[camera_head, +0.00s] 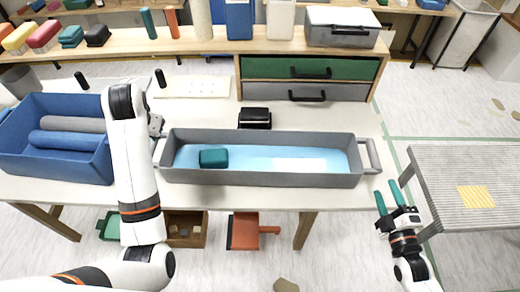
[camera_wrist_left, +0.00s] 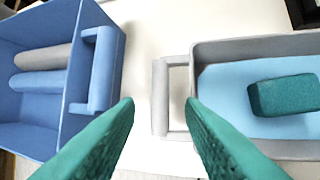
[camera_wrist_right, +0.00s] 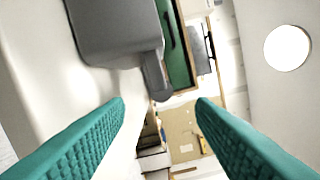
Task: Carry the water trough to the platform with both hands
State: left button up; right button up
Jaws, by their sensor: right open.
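The grey water trough (camera_head: 300,180) sits on the white table with light blue water and a teal sponge (camera_head: 213,158) inside. It has a handle at each end. My left gripper (camera_wrist_left: 160,100) is open in the left wrist view, with the trough's left handle (camera_wrist_left: 160,98) ahead between its fingertips; in the head view my arm mostly hides this gripper. My right gripper (camera_head: 386,187) is open and empty, just right of and below the trough's right handle (camera_head: 372,155). That handle shows ahead in the right wrist view (camera_wrist_right: 155,76). The grey ribbed platform (camera_head: 450,170) stands at the right with a yellow patch.
A blue bin (camera_head: 60,165) with rolls stands left of the trough, close to my left gripper. A black box (camera_head: 255,118) and green and grey drawers (camera_head: 315,69) are behind. A gap of floor separates the table (camera_head: 225,199) from the platform.

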aim_at(152, 146)
pick_arm(q)
jog(key=x, duration=1.1)
jog(key=shift+a+f, duration=0.1)
jog(key=shift+f, duration=0.3)
pick_arm(e)
jog(key=w, duration=0.3)
jog(key=w+a, duration=0.1)
jog(key=w, duration=0.7)
jog(key=shift+w+a+r, duration=0.2)
jog(key=shift+a, duration=0.15)
pick_arm(q)
jog(key=c, duration=0.7)
pick_arm(e)
jog(key=c, duration=0.7)
pick_arm(q)
grip_shut()
pick_arm(e)
grip_shut()
pick_arm(q)
jog(key=shift+s, duration=0.1)
jog(key=shift+r, duration=0.25)
pick_arm(e)
jog(key=shift+r, duration=0.25)
